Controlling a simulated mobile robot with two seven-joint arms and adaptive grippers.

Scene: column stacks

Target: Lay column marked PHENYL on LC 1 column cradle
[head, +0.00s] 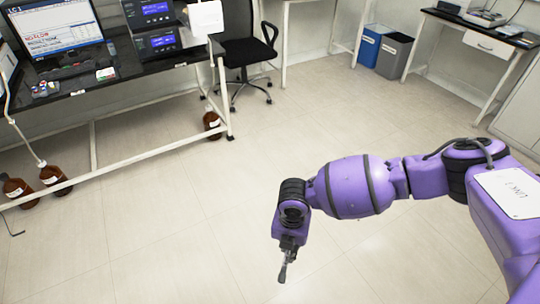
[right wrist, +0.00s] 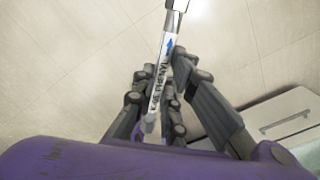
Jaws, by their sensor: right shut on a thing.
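My right gripper (head: 287,262) hangs over open floor, well to the right of the dark bench, and is shut on the column. The column marked PHENYL (right wrist: 160,82) shows in the right wrist view as a slim white and metal tube with a blue arrow on its label. It stands between the fingers of my right gripper (right wrist: 160,95), its upper end reaching past the top of that view. I cannot make out the LC 1 column cradle. My left gripper is out of view.
The dark bench (head: 130,89) holds a monitor (head: 55,28) headed LC 1, stacked instruments (head: 163,42) with blue displays, and small items. Brown bottles (head: 54,177) stand on the floor under it. A black chair (head: 248,52) is behind. The middle floor is clear.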

